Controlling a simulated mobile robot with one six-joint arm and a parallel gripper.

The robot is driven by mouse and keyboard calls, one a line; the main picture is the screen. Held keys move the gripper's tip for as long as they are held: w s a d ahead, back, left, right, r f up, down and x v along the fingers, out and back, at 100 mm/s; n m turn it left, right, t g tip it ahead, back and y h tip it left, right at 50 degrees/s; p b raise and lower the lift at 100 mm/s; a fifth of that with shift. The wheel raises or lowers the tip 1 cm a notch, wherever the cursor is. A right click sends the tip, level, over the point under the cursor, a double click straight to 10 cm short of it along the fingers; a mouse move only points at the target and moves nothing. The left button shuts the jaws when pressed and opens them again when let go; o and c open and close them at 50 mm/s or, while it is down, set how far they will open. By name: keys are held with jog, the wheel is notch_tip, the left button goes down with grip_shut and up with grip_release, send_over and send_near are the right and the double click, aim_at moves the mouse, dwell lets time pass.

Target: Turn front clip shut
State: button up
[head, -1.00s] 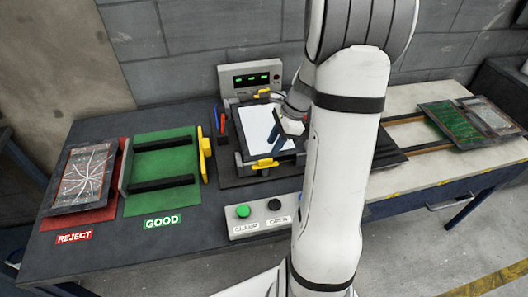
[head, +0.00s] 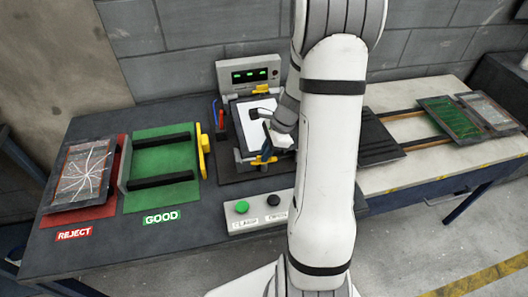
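The front clip (head: 258,161) is a small yellow piece at the front edge of a dark fixture (head: 240,158) holding a white panel (head: 246,128). My gripper (head: 267,154) is over the front of the panel, pointing down, with a dark blue finger at the clip and covering part of it. Whether it touches the clip, and whether its fingers are open or shut, I cannot tell. Another yellow clip (head: 262,89) sits at the fixture's back edge. My arm hides the fixture's right side.
A box with green lights (head: 249,75) stands behind the fixture. A button box (head: 258,216) with green and black buttons is in front. A green GOOD rack (head: 165,136) and a red REJECT tray (head: 112,210) are left. Rails (head: 402,114) run right to more panels.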

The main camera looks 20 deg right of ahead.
grip_shut()
jog(key=shift+a, duration=0.15)
jog(key=shift+w+n, duration=0.1)
jog(key=shift+n, duration=0.3)
jog(key=n+g, duration=0.1)
jog(key=n, duration=0.2)
jog(key=shift+w+d+n+g, duration=0.1)
jog(key=shift+d+n+g, duration=0.1)
jog(key=shift+n+g, duration=0.2)
jog(key=n+g, duration=0.1)
jog(key=n, duration=0.2)
jog(key=n+g+h, duration=0.1)
jog(key=n, duration=0.2)
jog(key=shift+w+a+r, duration=0.1)
jog(key=shift+w, duration=0.1)
jog(key=n+h, duration=0.1)
jog(key=n, duration=0.2)
jog(key=n+g+h+b, duration=0.1)
jog(key=n, duration=0.3)
jog(key=shift+w+a, duration=0.1)
jog(key=shift+a, duration=0.05)
jog(key=shift+n+h, duration=0.3)
